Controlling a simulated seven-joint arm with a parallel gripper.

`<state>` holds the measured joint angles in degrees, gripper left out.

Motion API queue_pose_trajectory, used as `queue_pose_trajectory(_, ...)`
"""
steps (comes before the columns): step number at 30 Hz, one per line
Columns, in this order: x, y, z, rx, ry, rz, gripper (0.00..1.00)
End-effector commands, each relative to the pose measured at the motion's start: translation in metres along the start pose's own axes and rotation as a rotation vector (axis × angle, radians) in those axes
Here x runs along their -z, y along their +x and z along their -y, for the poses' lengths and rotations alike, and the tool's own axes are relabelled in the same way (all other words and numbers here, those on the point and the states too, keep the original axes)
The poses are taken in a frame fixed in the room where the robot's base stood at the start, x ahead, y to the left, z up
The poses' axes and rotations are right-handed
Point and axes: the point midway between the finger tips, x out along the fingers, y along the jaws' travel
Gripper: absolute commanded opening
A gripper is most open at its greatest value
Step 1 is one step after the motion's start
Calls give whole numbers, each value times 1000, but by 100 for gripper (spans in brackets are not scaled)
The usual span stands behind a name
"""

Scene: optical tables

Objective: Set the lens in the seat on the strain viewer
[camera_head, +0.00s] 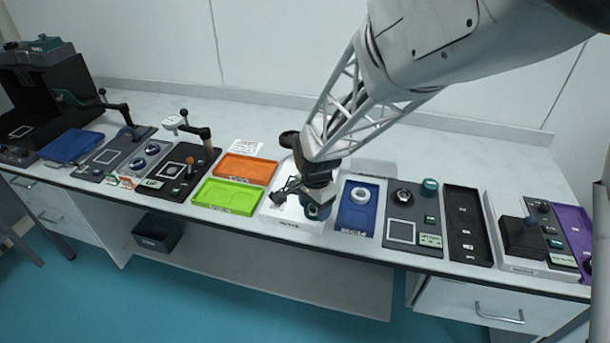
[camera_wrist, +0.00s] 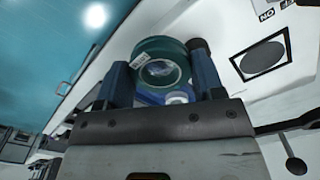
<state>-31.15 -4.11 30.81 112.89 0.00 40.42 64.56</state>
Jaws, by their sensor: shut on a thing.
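My gripper (camera_head: 314,200) points down over a white-based instrument (camera_head: 285,222) between the green tray and the blue tray. This instrument appears to be the strain viewer, but I cannot read its name. In the wrist view, my two blue fingers are shut on the lens (camera_wrist: 160,72), a round clear glass in a teal rim with a small white label. In the head view the lens is mostly hidden by my gripper. The wrist view shows a dark round disc in a black square frame (camera_wrist: 263,56) on a white surface. The seat is not clearly visible, and I cannot tell whether the lens touches anything.
A lime green tray (camera_head: 226,197) and an orange tray (camera_head: 247,169) lie to the left. A blue tray (camera_head: 353,220) with a white ring (camera_head: 361,195) is close on the right. Further right are a grey panel (camera_head: 425,205) and a black tray (camera_head: 465,225).

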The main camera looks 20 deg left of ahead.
Motion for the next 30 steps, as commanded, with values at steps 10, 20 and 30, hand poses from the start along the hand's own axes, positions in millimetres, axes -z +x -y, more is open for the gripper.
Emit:
queue_pose_trajectory(10,-2,-2,7,0,7,0,37)
queue_pose_trajectory(20,1,-1,14,0,7,0,37)
queue_pose_trajectory(30,20,4,52,-1,7,0,37)
